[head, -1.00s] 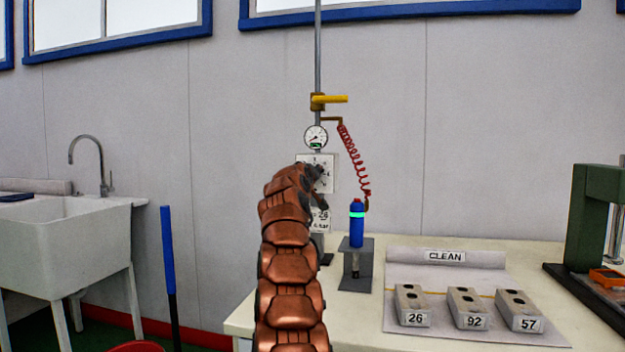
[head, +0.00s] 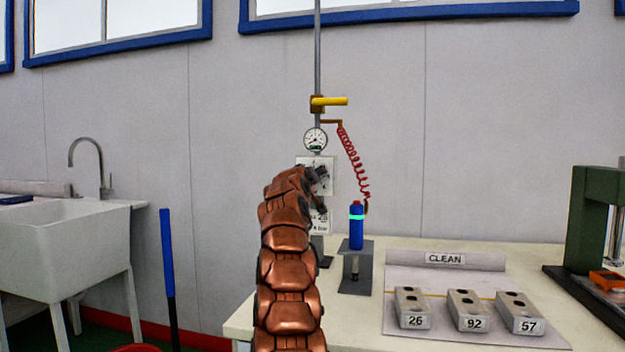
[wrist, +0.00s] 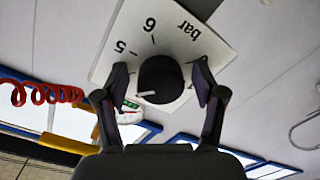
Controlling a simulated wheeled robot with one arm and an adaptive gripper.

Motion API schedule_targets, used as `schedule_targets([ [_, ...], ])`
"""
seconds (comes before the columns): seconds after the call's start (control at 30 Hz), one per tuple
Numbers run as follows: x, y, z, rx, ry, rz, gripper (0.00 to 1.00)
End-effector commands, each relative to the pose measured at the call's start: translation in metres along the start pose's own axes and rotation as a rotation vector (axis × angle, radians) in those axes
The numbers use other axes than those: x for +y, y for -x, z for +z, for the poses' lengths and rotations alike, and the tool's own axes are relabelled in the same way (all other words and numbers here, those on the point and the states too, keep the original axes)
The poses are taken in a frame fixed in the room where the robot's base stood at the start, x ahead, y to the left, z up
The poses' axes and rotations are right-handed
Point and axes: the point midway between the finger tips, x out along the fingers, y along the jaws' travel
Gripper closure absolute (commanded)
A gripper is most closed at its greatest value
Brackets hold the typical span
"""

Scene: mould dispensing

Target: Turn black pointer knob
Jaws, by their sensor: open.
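The black pointer knob (wrist: 160,80) shows in the wrist view as a round black cap with a white mark on its lower left. It sits on a white dial plate (wrist: 190,30) printed with "5", "6" and "bar". My gripper (wrist: 162,82) is open, with one finger on either side of the knob; I cannot tell if they touch it. In the head view my gripper (head: 321,190) is in front of the dial plate (head: 328,162), and the knob is hidden behind it.
A pressure gauge (head: 315,139) and yellow lever (head: 329,101) are above the plate. A red coiled hose (head: 352,160) hangs beside a blue cylinder (head: 356,228). Several metal moulds, including the "26" block (head: 412,306), lie on the bench mat. A sink (head: 70,240) stands left.

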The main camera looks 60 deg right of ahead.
Motion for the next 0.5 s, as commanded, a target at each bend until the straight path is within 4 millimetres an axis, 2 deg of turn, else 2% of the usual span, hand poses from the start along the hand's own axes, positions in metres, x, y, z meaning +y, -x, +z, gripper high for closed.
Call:
schedule_targets([
  [0.5,0.0027,0.0064,-0.0008,-0.006,-0.001,0.007,0.30],
])
